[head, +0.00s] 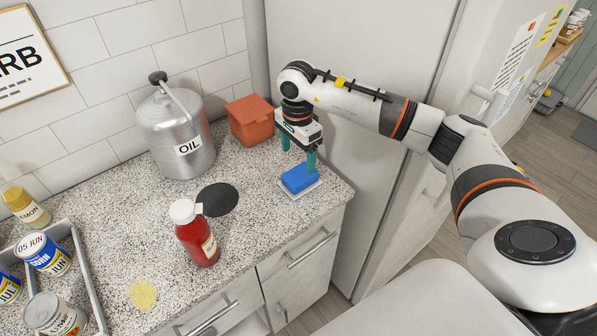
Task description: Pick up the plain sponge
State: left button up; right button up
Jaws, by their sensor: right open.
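A plain blue sponge (298,178) lies on a small pale dish (288,194) near the counter's right end. My right gripper (298,158) points down from above, at the sponge's back edge. Its green fingers are spread apart with nothing held between them. One finger comes down close behind the sponge, and I cannot tell whether it touches. My left gripper is not in view.
A metal oil can (178,135), a black disc (217,199) and a red bottle (197,238) are to the left. A tray (88,275) with cans and a flat yellow patch (141,295) lie further left.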

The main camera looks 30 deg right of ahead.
aim_at(300, 173)
jog(key=shift+f, duration=1)
jog(key=f+p, duration=0.2)
jog(key=f, duration=0.1)
jog(key=d+f+p, duration=0.1)
jog(key=shift+w+f, duration=0.15)
jog(key=shift+f, duration=0.55)
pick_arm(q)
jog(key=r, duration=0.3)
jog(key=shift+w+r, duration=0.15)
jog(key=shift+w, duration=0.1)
pick_arm(e)
jog(key=shift+a+f, duration=0.1)
jog(key=shift+c, duration=0.4)
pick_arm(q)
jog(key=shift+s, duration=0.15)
pick_arm(e)
jog(key=c, duration=1)
